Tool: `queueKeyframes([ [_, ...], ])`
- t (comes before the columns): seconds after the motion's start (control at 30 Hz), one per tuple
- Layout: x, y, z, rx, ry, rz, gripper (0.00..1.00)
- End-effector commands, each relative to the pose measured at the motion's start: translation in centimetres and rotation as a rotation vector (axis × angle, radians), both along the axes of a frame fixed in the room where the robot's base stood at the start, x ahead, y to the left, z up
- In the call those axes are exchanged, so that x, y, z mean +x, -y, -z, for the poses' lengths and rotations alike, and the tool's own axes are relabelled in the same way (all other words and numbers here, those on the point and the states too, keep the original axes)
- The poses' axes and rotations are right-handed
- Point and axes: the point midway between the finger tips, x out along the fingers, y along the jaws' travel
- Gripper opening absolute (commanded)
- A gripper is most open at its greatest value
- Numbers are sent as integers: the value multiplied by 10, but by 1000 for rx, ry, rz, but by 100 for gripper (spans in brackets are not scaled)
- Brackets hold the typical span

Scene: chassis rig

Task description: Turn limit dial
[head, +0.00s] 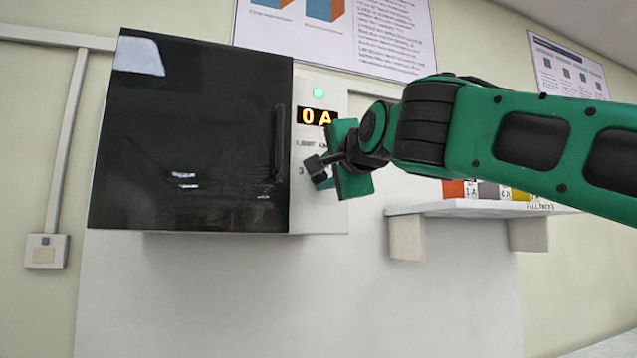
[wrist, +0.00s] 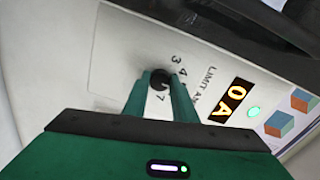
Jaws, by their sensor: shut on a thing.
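The limit dial (wrist: 158,80) is a small black round knob on the white control panel, in the wrist view. The numbers 3, 4 and 7 show around it, with the label "LIMIT A" partly covered beside it. My gripper (wrist: 160,83) has its two green fingers on either side of the dial and is shut on it. In the head view my gripper (head: 319,172) is at the panel's lower part and hides the dial. The display (head: 315,116) above reads "0 A" in amber, and a green light (head: 318,92) glows over it.
A dark glossy door (head: 190,135) with a handle fills the cabinet's left side. A shelf (head: 470,208) with coloured blocks marked in amps stands to the right, below my arm. Posters (head: 340,30) hang above. The wall below the cabinet is clear.

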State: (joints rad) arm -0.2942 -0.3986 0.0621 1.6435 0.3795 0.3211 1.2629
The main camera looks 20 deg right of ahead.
Motion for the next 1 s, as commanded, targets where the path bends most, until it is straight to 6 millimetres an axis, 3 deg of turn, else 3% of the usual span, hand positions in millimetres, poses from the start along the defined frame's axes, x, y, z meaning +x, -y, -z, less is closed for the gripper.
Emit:
queueKeyframes([
  [0.5,1,3,4,20,-11,7,2],
  [0.53,1,3,4,20,-11,7,29],
  [0.6,1,3,4,19,-10,7,43],
  [1.0,-6,1,1,19,-4,2,43],
])
